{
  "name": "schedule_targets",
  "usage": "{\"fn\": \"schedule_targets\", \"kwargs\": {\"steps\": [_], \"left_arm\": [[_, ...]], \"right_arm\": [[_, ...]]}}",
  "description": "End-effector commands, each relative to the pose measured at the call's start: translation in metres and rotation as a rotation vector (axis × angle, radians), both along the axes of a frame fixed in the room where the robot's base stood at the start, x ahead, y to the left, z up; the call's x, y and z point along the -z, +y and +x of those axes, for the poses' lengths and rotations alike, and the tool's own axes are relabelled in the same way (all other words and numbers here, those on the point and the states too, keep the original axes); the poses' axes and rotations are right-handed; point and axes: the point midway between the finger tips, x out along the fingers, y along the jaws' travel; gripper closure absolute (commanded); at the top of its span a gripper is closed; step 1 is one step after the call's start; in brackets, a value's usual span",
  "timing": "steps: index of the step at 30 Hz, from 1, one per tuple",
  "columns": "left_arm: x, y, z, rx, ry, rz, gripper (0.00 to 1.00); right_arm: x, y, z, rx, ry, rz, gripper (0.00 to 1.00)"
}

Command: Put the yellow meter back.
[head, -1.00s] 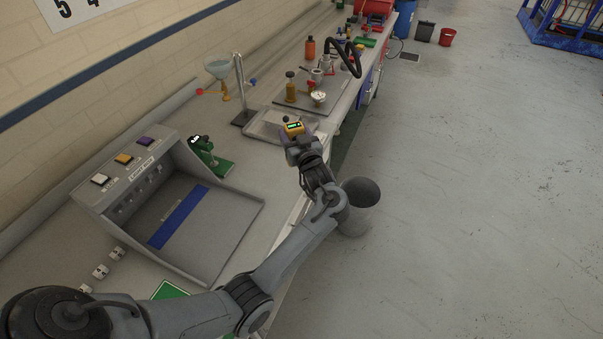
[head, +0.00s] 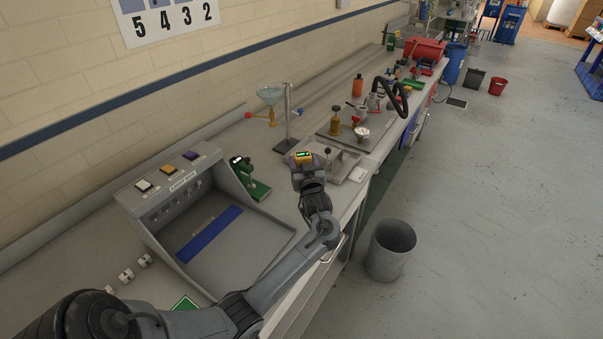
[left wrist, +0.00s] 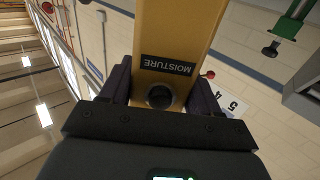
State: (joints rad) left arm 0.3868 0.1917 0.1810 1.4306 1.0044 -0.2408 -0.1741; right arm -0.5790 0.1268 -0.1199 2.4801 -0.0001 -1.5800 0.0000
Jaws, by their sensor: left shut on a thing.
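The yellow meter (head: 303,157) is held in my left gripper (head: 306,167), raised over the workbench in the head view. Its small display glows green. In the left wrist view, the meter's yellow body (left wrist: 180,30), with a black "MOISTURE" label that reads upside down, sits between the two dark fingers of the left gripper (left wrist: 163,90). In the head view the meter overlaps the left part of a shallow grey tray (head: 345,172). My right gripper is not in view.
A grey light box (head: 268,252) stands left of the gripper, with a green stand (head: 254,188) beside it. A grey bin (head: 391,250) stands on the floor right of the bench.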

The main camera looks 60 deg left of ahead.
Motion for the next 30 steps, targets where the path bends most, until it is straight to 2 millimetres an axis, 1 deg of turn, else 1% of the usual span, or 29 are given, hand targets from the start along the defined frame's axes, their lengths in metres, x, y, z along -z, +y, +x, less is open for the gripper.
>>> {"fn": "schedule_targets", "kwargs": {"steps": [3, 7, 15, 25, 29, 30], "left_arm": [[0.003, 0.004, -0.003, 0.0, 0.0, 0.001, 0.74], [0.009, 0.004, -0.003, 0.0, 0.001, -0.001, 0.74], [0.04, 0.004, -0.003, 0.001, 0.002, 0.001, 0.74], [0.043, 0.004, -0.003, 0.001, -0.001, 0.001, 0.74], [0.047, 0.004, -0.003, 0.0, -0.001, 0.0, 0.74], [0.046, 0.004, -0.003, 0.001, 0.0, -0.001, 0.32]], "right_arm": [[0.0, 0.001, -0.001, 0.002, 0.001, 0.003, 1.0], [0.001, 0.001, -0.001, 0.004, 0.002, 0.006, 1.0], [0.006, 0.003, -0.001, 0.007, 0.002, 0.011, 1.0], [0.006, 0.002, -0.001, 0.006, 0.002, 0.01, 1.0], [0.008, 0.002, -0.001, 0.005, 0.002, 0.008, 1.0], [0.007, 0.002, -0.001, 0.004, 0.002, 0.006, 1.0]]}}
